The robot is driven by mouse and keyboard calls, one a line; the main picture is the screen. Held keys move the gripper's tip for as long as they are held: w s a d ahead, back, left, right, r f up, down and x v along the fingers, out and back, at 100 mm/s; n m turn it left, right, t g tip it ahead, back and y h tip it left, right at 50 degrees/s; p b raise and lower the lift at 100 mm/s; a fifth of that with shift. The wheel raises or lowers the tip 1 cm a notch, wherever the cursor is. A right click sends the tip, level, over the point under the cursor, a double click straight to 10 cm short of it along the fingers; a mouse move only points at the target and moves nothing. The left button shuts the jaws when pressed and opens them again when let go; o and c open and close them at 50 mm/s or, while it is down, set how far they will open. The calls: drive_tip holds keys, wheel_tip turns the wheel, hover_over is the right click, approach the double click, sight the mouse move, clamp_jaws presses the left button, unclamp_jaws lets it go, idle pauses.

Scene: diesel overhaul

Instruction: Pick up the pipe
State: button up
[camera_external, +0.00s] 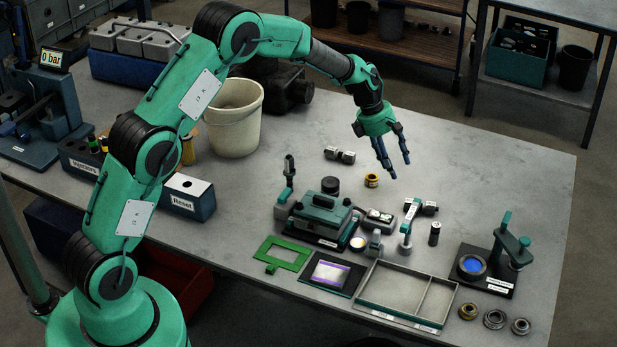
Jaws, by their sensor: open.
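My gripper (399,168) is open and empty, with its dark fingers pointing down over the middle of the grey workbench (480,170). A small brass-coloured ring-like part (372,180) lies just left of the fingertips. No part is clearly recognisable as a pipe. A dark cylindrical two-part piece (340,154) lies on the bench further left of the gripper. A short dark upright cylinder (434,234) stands to the front right. A thin curved rod (150,30) lies over the grey blocks at the back left.
A teal device (320,215), a green frame (283,253), a divided tray (373,311) and a teal stand with a blue disc (472,265) fill the front. A cream bucket (236,118) stands left of my gripper. The bench's right back area is clear.

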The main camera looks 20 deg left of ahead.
hover_over(409, 201)
drive_tip(key=a, duration=0.2)
drive_tip(key=shift+s+a+f+b, duration=0.1)
drive_tip(key=shift+s+f+b, duration=0.1)
drive_tip(key=shift+f, duration=1.8)
drive_tip(key=shift+s+a+f+b, duration=0.1)
drive_tip(key=shift+f+b, duration=0.1)
drive_tip(key=shift+f, duration=1.75)
drive_tip(key=shift+d+f, duration=0.1)
drive_tip(key=shift+b+x, duration=0.4)
drive_tip(key=shift+x, duration=2.1)
drive_tip(key=shift+w, duration=0.1)
drive_tip(key=shift+c, duration=0.5)
drive_tip(key=c, duration=1.2)
drive_tip(key=shift+o, duration=0.2)
wheel_tip(409, 201, up, 10)
drive_tip(key=p, duration=0.1)
